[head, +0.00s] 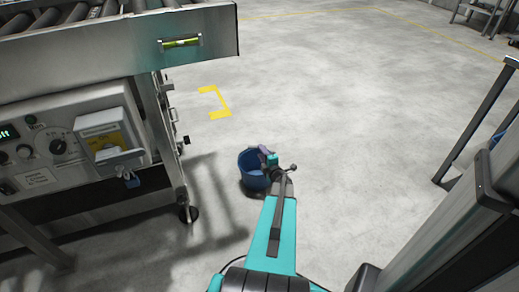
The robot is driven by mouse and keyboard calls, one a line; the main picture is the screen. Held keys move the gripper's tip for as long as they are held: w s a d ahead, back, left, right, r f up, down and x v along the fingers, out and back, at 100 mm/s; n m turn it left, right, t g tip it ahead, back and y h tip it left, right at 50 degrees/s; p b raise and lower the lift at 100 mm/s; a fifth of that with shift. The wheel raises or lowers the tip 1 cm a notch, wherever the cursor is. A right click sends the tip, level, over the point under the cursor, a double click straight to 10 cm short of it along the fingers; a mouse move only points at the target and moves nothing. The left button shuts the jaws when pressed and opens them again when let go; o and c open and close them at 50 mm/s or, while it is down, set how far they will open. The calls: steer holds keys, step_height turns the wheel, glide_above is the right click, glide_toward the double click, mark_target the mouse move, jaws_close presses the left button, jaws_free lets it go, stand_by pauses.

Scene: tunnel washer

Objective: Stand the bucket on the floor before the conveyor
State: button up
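The blue bucket (251,176) is upright near the middle of the head view, to the right of the machine's leg. A dark shadow lies close around its base; I cannot tell whether it touches the floor or hangs just above it. My gripper (268,160) is at the bucket's right rim, at the far end of my teal arm. Its fingers are too small and hidden to show whether they grip the rim. A small purple-grey thing shows at the rim beside it. The roller conveyor (120,50) is at the upper left.
A yellow corner marking (222,103) is on the floor beyond the bucket. A control panel (50,145) with knobs and a padlock is below the conveyor. A spirit level (181,43) is on the conveyor's side. Open floor (330,90) lies to the right; a dark rail frame (470,130) stands at far right.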

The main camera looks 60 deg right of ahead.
steer(key=shift+v, duration=1.05)
